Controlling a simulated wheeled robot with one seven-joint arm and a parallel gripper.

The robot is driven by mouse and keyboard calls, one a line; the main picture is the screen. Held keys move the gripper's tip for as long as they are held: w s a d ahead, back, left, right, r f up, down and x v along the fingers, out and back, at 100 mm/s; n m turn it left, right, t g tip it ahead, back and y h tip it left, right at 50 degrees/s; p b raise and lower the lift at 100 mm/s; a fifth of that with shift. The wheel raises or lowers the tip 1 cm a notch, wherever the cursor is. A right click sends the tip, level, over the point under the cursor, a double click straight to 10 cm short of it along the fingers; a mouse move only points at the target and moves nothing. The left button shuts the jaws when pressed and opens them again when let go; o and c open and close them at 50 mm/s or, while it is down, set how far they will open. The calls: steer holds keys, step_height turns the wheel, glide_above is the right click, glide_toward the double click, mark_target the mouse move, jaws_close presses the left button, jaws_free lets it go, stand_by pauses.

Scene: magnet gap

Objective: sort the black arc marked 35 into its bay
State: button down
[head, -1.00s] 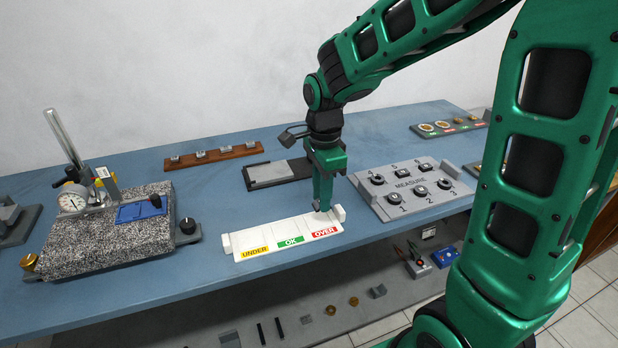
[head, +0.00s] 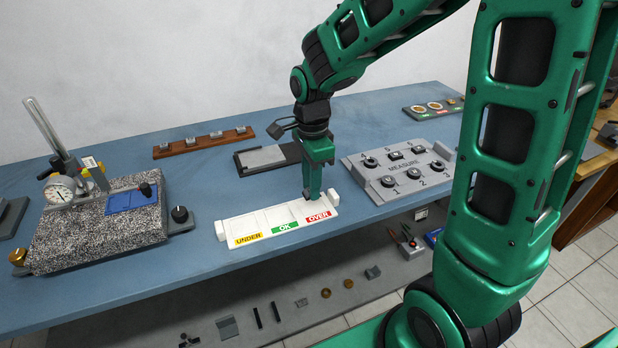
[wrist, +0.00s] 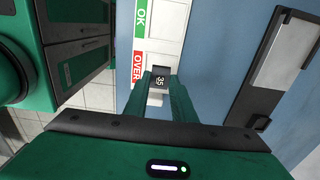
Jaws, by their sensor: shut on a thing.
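The black arc marked 35 (wrist: 159,81) is between my fingertips in the wrist view, with its white number facing the camera. My gripper (wrist: 160,88) is shut on it. The white sorting tray (head: 262,221) has bays labelled UNDER (head: 248,239), OK (head: 285,228) and OVER (head: 318,217). In the head view my gripper (head: 312,196) points down at the OVER bay, at the tray's right end. The fingers mostly hide the arc there. I cannot tell whether the arc touches the bay floor.
A grey MEASURE block (head: 400,171) with numbered posts stands right of the tray. A dark plate with a grey slab (head: 264,158) lies behind it. A granite gauge stand (head: 95,232) is at the left, a wooden rack (head: 204,140) at the back. Blue bench between is clear.

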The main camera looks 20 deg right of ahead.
steer(key=shift+f, duration=1.65)
steer(key=shift+f, duration=0.1)
steer(key=c, duration=1.4)
jaws_free()
steer(key=shift+c, duration=0.7)
steer(key=c, duration=0.4)
steer(key=shift+r, duration=2.25)
